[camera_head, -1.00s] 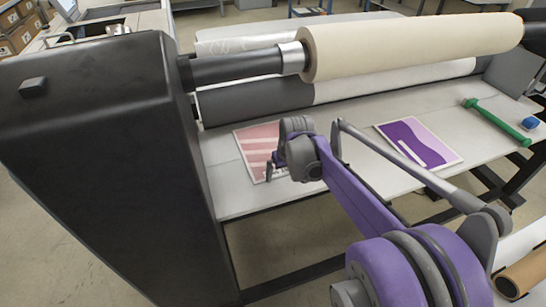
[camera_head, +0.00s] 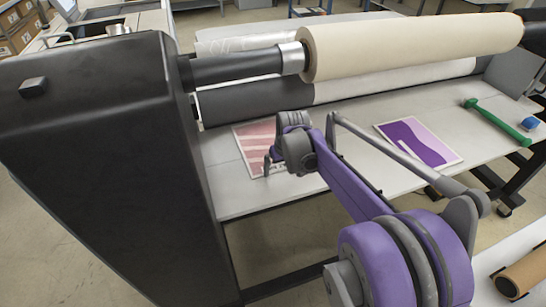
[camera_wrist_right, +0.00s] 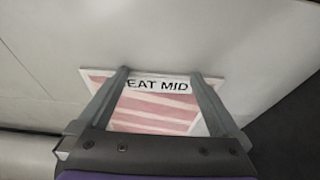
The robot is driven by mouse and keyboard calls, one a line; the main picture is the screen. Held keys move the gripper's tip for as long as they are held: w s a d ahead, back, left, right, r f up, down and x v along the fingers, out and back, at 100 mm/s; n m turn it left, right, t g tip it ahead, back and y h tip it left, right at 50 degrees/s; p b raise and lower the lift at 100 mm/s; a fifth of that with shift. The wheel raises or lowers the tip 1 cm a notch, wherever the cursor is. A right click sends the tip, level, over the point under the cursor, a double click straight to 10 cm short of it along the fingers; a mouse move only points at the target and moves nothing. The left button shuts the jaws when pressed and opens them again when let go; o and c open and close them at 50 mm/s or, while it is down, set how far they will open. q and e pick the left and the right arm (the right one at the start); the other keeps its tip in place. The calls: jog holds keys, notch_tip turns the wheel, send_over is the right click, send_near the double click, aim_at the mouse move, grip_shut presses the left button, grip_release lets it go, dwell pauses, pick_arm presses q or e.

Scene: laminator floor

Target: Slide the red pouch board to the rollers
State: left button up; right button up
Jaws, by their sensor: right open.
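The red pouch board (camera_head: 252,139) lies flat on the light table, near the dark side housing and in front of the rollers. It has pink and red wavy stripes. My right gripper (camera_head: 270,165) is at the board, and its wrist hides the board's right part. In the right wrist view, the two fingers of the gripper (camera_wrist_right: 160,74) are apart over the board (camera_wrist_right: 155,112), with nothing gripped between them. A white strip lettered "EAT MID" shows between the fingers. I cannot tell whether the fingertips touch the board. My left gripper is not in view.
A purple board (camera_head: 418,144) lies to the right on the table (camera_head: 220,196). A green bar tool (camera_head: 497,122) and a blue object (camera_head: 529,124) lie farther right. A cream roller (camera_head: 400,45) hangs above the dark lower roller (camera_head: 255,101). The black housing (camera_head: 110,150) bounds the left.

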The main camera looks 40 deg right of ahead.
aim_at(277, 166)
jog(key=shift+w, duration=0.15)
jog(key=shift+w+d, duration=0.15)
jog(key=shift+w, duration=0.2)
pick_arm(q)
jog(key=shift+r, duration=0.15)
pick_arm(e)
jog(key=shift+w+d, duration=0.3)
jog(key=shift+w, duration=0.6)
jog(key=shift+w+d, duration=0.25)
jog(key=shift+w, duration=0.6)
jog(key=shift+s+a, duration=0.15)
jog(key=shift+s, duration=0.45)
dwell(0.7)
jog(key=shift+p+v, duration=1.65)
jog(key=shift+v, duration=1.25)
jog(key=shift+s+a+r, duration=0.1)
jog(key=shift+r, duration=0.15)
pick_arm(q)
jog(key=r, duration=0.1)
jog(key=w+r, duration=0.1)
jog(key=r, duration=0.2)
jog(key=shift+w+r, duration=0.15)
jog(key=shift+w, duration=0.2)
pick_arm(e)
jog(key=shift+s+a, duration=0.1)
